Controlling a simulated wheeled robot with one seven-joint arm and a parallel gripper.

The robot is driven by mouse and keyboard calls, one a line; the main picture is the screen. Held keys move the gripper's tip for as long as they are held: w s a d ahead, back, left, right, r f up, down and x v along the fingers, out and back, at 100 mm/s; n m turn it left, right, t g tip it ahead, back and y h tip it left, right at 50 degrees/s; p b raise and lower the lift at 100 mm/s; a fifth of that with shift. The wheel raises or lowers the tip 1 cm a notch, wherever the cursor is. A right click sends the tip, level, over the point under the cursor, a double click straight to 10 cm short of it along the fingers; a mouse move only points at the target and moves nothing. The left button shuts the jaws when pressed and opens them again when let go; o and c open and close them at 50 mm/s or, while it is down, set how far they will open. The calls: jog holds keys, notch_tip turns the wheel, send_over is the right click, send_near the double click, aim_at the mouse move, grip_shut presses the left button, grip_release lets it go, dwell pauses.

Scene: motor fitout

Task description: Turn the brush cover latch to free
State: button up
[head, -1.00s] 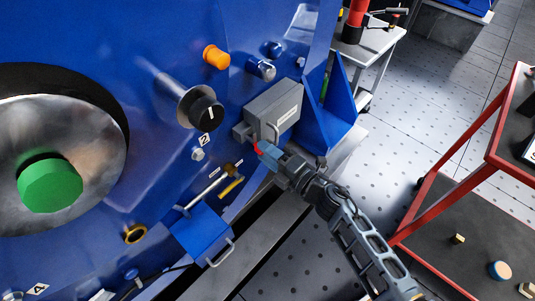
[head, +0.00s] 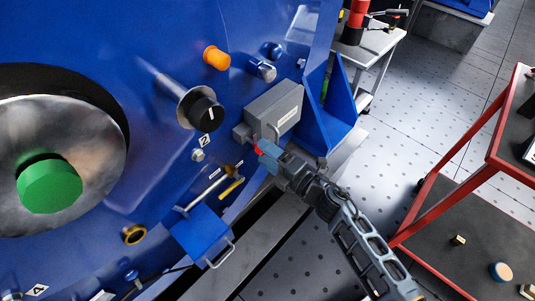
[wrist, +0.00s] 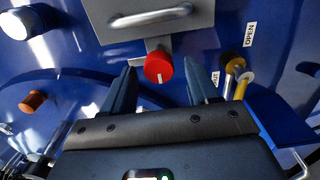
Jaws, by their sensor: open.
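A grey box-shaped cover (head: 277,105) with a handle is fixed to the blue motor housing; its lower part shows at the top of the wrist view (wrist: 135,35). A red round knob (wrist: 159,67) with a short white mark sits just under the cover, and a bit of its red (head: 258,149) shows in the head view. It appears to be the latch. The white mark runs up and down in the wrist view. My gripper (wrist: 160,75) is open, its fingers apart on either side of the knob, with gaps visible. In the head view, my gripper (head: 264,153) partly hides the knob.
A yellow-handled lever (wrist: 242,84) stands right of the knob in the wrist view, near an OPEN label (wrist: 250,35). A blue box (head: 200,236) with a handle is below. A black knob (head: 206,112) and a red cart (head: 450,160) flank the area.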

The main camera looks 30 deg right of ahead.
jog(key=v, duration=0.7)
jog(key=shift+s, duration=0.35)
jog(key=shift+d, duration=0.1)
jog(key=s+a+r+m+h+p, duration=0.1)
jog(key=s+r+m+h, duration=0.1)
jog(key=s+r+m, duration=0.5)
jog(key=s+r+m+g+h+p, duration=0.1)
jog(key=s+r+m, duration=0.6)
jog(key=s, duration=0.7)
jog(key=s+a+r+m+g+h+p, duration=0.1)
jog(key=s+r+m+h+p, duration=0.1)
jog(key=s+r+m, duration=0.5)
jog(key=s+r, duration=0.1)
jog(key=s, duration=0.2)
jog(key=shift+s+a+r+m+h+p, duration=0.2)
jog(key=shift+a+m+h+p, duration=0.1)
jog(key=shift+a+m, duration=0.1)
